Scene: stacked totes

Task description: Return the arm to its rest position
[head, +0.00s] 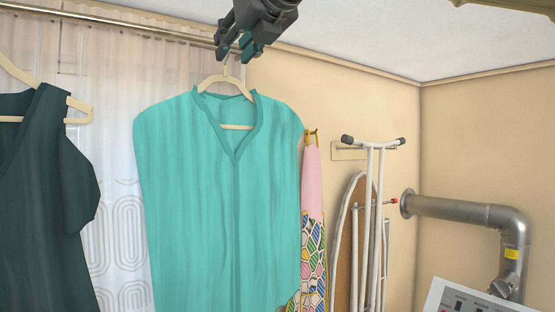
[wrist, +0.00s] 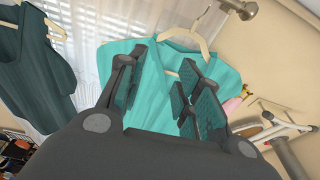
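My gripper (head: 237,48) is at the top of the head view, in front of the right end of the curtain rod and just above the teal top's hanger. In the wrist view my gripper (wrist: 160,85) has its fingers spread wide, with nothing held between them. A teal sleeveless top (head: 190,180) hangs upright on a pale hanger (head: 228,82). The top of the hanger's hook is partly hidden by my gripper in the head view. In the wrist view the teal top (wrist: 152,105) and the hanger (wrist: 188,40) lie beyond the fingers.
The curtain rod (head: 130,24) runs along the wall before a pale curtain (head: 115,210). A dark green top (head: 45,200) hangs at left. A patterned cloth (head: 312,240), a folded ironing board (head: 352,235) and a metal pipe (head: 455,210) are at right.

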